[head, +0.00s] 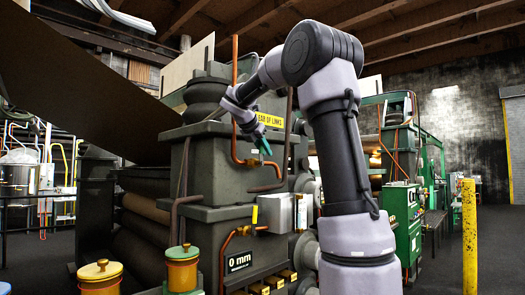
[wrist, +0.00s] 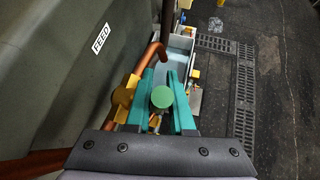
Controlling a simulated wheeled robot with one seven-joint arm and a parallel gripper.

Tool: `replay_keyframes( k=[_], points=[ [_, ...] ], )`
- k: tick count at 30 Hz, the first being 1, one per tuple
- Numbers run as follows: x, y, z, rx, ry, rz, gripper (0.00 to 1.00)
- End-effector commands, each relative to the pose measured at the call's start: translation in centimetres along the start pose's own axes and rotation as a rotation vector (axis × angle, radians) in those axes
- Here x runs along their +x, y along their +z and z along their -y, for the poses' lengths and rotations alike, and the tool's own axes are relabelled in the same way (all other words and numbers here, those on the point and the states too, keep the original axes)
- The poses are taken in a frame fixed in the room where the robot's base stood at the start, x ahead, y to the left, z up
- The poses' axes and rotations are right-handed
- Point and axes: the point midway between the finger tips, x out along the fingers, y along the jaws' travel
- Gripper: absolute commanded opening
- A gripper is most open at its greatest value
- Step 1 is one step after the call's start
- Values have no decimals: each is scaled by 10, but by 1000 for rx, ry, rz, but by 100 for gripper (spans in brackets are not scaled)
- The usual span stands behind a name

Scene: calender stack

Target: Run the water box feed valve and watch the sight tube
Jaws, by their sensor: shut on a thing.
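My gripper (head: 264,150) reaches in at the copper pipework on the side of the dark green machine. In the wrist view, my gripper (wrist: 163,80) has its two teal fingers on either side of a round green knob (wrist: 162,97), and it is shut on it. The knob looks like the feed valve's handle. A brass fitting (wrist: 122,97) sits just left of the fingers, by a bent copper pipe (wrist: 153,52). A white FEED label (wrist: 101,39) is on the machine face at upper left. The valve body is mostly hidden by the fingers. I cannot pick out the sight tube for certain.
A pale metal box (head: 275,212) is mounted on the machine below my gripper. A yellow post (head: 469,235) stands at right. The wrist view shows a floor grate (wrist: 245,95) and open floor beyond.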

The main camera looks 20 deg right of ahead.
Motion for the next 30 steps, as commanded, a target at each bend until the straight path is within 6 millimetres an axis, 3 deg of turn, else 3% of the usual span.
replay_keyframes(
  k=[9,24,25,26,27,30],
  points=[
    [6,3,1,24,7,-106,0],
    [6,3,2,28,7,-122,0],
    [6,3,2,28,7,-122,32],
    [6,3,2,28,7,-122,44],
    [6,3,2,28,7,-123,51],
    [6,3,2,28,7,-123,51]
  ],
)
